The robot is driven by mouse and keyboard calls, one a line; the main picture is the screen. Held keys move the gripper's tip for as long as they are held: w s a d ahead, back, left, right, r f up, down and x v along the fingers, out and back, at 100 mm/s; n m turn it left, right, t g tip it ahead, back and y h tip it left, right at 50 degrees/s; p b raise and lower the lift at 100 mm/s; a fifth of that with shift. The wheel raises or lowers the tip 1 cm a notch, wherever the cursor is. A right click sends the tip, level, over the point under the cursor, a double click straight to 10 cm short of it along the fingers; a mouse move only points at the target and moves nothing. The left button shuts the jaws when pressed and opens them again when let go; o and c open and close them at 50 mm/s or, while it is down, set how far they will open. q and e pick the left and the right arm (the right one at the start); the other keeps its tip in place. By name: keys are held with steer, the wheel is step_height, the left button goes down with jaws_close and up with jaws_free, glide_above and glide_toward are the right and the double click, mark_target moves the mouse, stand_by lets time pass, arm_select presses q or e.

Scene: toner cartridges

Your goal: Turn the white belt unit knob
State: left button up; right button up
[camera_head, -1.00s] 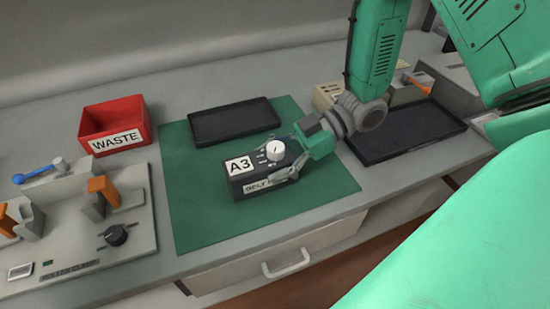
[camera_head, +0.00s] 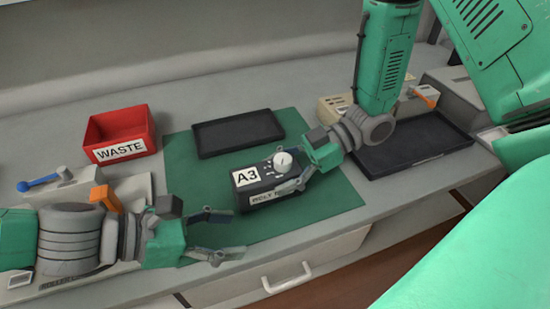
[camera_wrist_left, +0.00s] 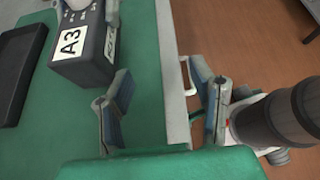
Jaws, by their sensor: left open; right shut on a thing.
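The belt unit is a dark box (camera_head: 254,190) labelled A3, with a white round knob (camera_head: 283,161) on top. It stands on the green mat (camera_head: 190,165); its A3 end also shows at the top of the left wrist view (camera_wrist_left: 85,65).
A red WASTE bin (camera_head: 121,135) stands at the back left. An empty black tray (camera_head: 238,133) lies at the mat's back, and another black tray (camera_head: 425,146) is at the right. A grey fixture with an orange handle (camera_head: 104,197) is partly behind my left arm.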

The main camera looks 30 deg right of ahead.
arm_select(q)
steer(key=n+t+h, duration=0.1)
steer(key=t+h, duration=0.1)
glide_toward(278, 161)
steer(key=a, duration=0.2)
steer(key=x, duration=1.2)
steer(key=shift+w+d+r, duration=0.1)
steer(key=shift+r, duration=0.25)
jaws_close()
